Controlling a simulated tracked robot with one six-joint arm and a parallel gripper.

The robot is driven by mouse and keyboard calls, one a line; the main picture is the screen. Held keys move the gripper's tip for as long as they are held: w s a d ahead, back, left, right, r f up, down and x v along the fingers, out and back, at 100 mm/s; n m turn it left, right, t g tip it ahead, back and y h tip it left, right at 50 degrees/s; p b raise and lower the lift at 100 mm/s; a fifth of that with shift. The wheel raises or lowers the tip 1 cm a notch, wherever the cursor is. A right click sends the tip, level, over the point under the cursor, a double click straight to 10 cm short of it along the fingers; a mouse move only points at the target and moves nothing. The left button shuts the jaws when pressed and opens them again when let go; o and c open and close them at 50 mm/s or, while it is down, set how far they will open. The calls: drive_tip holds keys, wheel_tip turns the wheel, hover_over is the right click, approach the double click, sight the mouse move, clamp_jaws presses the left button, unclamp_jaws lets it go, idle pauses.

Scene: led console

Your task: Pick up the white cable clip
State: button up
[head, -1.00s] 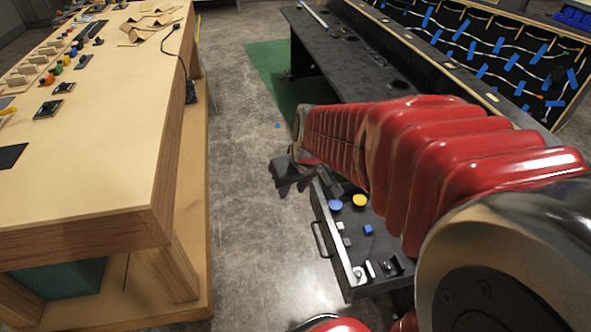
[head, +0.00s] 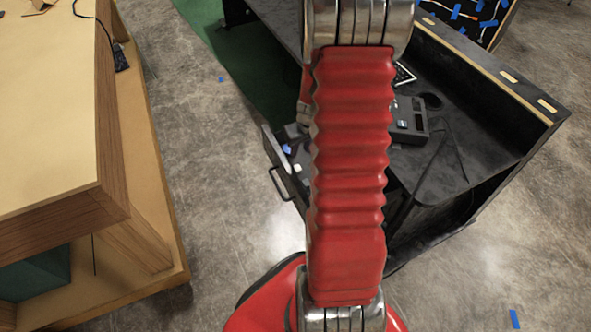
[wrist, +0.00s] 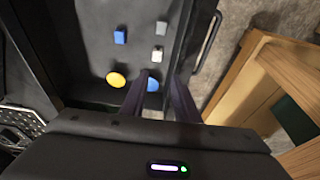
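In the wrist view, an open dark drawer (wrist: 85,40) holds two small pale pieces, an upper one (wrist: 161,27) and a lower one (wrist: 157,54). I cannot tell which is the white cable clip. A small blue block (wrist: 120,36), a yellow disc (wrist: 116,79) and a blue round piece (wrist: 153,85) lie there too. My gripper (wrist: 161,77) is open over the drawer, its dark fingers apart and nothing seen held. The pale pieces lie beyond the fingertips. In the head view my red arm hides the gripper and most of the drawer (head: 273,146).
The drawer handle (head: 282,185) faces the aisle. A wooden workbench (head: 112,212) stands at the left, with bare concrete floor between. The black console desk (head: 480,130) is at the right, with a dark device (head: 408,122) on it.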

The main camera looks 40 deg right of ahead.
drive_tip(key=shift+s+d+f, duration=0.2)
drive_tip(key=shift+d+f, duration=0.2)
drive_tip(key=shift+f, duration=0.15)
hover_over(297, 168)
drive_tip(key=s, duration=0.2)
drive_tip(key=shift+w+a+f, duration=0.1)
drive_tip(key=shift+a+f, duration=0.05)
drive_tip(key=shift+f, duration=3.95)
drive_tip(key=shift+f, duration=0.1)
drive_tip(key=shift+x, duration=2.55)
clamp_jaws()
